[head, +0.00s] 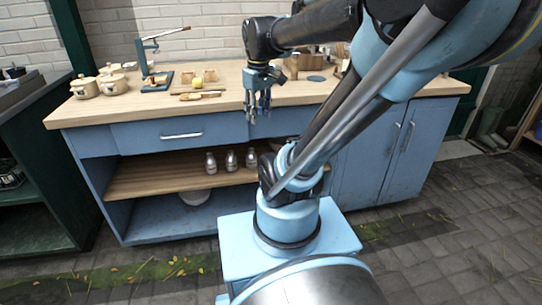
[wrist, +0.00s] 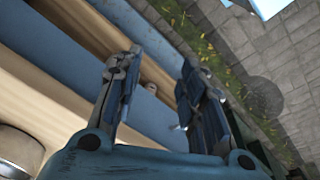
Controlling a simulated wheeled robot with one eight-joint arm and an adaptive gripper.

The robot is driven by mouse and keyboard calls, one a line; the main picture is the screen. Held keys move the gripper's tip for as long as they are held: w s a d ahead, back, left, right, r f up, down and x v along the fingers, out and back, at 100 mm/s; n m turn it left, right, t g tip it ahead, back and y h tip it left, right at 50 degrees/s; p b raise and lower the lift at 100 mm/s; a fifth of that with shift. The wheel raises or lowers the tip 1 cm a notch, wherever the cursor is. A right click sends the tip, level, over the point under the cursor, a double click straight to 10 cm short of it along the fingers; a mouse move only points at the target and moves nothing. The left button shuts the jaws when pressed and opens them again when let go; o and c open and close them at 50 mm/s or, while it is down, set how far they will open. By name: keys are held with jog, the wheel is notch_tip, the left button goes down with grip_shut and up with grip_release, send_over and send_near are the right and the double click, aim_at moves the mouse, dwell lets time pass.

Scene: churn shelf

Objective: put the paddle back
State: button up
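A flat, light wooden piece (head: 200,95) lies on the worktop, left of my gripper; it may be the paddle, but it is too small to be sure. My gripper (head: 258,116) hangs at the front edge of the worktop, pointing down, apart from that piece. In the wrist view my gripper (wrist: 157,72) has its two fingers spread with nothing held between them. No paddle can be made out in the wrist view.
The wooden worktop (head: 330,92) holds lidded pots (head: 112,84), a lever press (head: 156,62) and a yellow item (head: 197,83). Several bottles (head: 231,160) stand on the open shelf (head: 150,180) below. A white bowl (head: 194,197) sits beneath. Paving (head: 440,225) is clear at right.

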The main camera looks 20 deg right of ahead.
jog(key=s+d+f+m, duration=0.2)
jog(key=s+f+m, duration=0.3)
jog(key=s+f, duration=0.4)
notch_tip(320, 180, down, 3)
jog(key=shift+s+d+r+m+t, duration=0.15)
jog(key=shift+m+t, duration=0.25)
jog(key=shift+w+f, duration=0.2)
jog(key=shift+w, duration=0.2)
